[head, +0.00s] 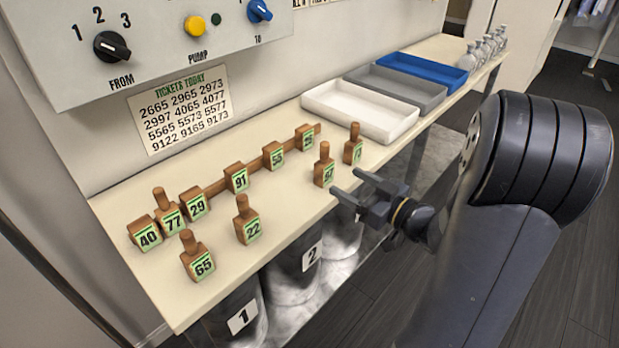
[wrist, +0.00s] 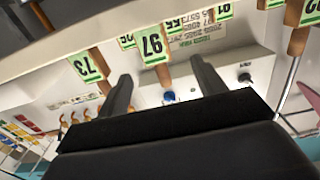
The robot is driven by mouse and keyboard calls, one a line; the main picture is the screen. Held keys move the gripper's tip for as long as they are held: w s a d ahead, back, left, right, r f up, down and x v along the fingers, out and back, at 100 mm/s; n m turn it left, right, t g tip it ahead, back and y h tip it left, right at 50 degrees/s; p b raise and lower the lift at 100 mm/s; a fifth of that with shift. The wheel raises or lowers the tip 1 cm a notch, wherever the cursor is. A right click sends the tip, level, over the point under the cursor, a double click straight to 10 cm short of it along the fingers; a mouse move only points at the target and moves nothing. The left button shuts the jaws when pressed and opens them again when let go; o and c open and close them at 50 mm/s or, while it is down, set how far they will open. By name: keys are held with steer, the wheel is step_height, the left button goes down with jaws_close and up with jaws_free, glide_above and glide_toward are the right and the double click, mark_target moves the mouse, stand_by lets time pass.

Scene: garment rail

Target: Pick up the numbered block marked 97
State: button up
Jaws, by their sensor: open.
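The block marked 97 (head: 324,174) is a brown wooden block with a green-edged label and a round peg, standing on the cream shelf (head: 290,215) near its front edge. In the wrist view the block 97 (wrist: 152,44) appears beyond the fingers, between their directions. My gripper (head: 347,183) is open and empty, its fingers pointing at the block from the right, just off the shelf's front edge. The gripper's two dark fingers also show in the wrist view (wrist: 160,68). I cannot tell the exact gap, but the block does not look gripped.
The block marked 73 (wrist: 88,66) stands close beside; it also shows in the head view (head: 353,151). Several other numbered blocks stand to the left, including 22 (head: 247,226) and 65 (head: 198,265). A white tray (head: 360,128), grey tray and blue tray lie behind, to the right.

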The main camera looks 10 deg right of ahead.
mark_target(318, 162)
steer(key=x, duration=0.5)
steer(key=shift+w, duration=0.1)
steer(key=shift+d+b+x, duration=0.2)
steer(key=shift+b+x, duration=0.25)
steer(key=shift+x, duration=2.25)
steer(key=shift+w+r, duration=0.15)
steer(key=shift+r, duration=0.05)
steer(key=c, duration=1.1)
